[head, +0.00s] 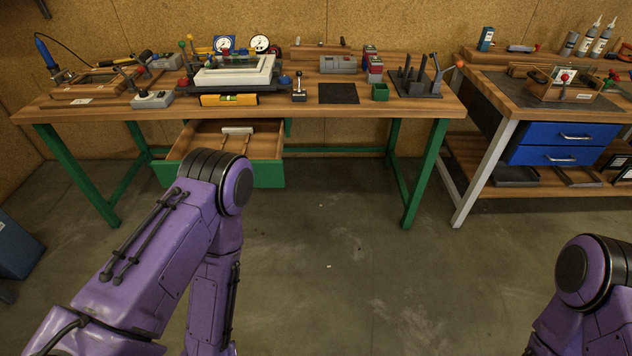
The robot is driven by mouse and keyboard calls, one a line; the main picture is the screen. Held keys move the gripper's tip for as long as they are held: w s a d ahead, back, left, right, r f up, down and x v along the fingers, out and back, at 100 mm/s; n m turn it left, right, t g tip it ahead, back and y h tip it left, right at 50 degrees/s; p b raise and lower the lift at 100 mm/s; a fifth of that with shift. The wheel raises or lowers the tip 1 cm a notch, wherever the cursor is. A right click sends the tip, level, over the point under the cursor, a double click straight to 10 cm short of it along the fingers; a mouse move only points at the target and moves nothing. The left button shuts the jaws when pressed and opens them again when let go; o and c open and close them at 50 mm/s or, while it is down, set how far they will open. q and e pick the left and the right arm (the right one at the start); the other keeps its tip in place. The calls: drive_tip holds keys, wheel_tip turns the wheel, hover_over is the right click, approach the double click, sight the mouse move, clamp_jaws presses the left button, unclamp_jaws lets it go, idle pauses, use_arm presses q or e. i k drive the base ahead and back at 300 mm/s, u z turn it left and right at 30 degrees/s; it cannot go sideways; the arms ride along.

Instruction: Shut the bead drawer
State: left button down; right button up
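The bead drawer (268,174) hangs under the left workbench, pulled out towards me. It has a green front and wooden inner sides. A pale block (237,130) and thin wooden strips lie inside it. My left arm's elbow covers the left part of the drawer's front and some of its inside. Neither of my grippers is in view. Both arms bend downwards and leave the picture at the bottom, the left one left of the middle and the right one at the lower right corner.
The workbench (420,107) has green legs and carries a tilting frame (235,71), gauges, a spirit level (229,99) and tools. A second bench with blue drawers (563,133) stands at the right. The floor (350,260) between my arms is clear.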

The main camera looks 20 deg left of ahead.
sight(263, 148)
drive_tip(key=z, duration=0.45)
drive_tip(key=i, duration=0.65)
drive_tip(key=u, duration=1.25)
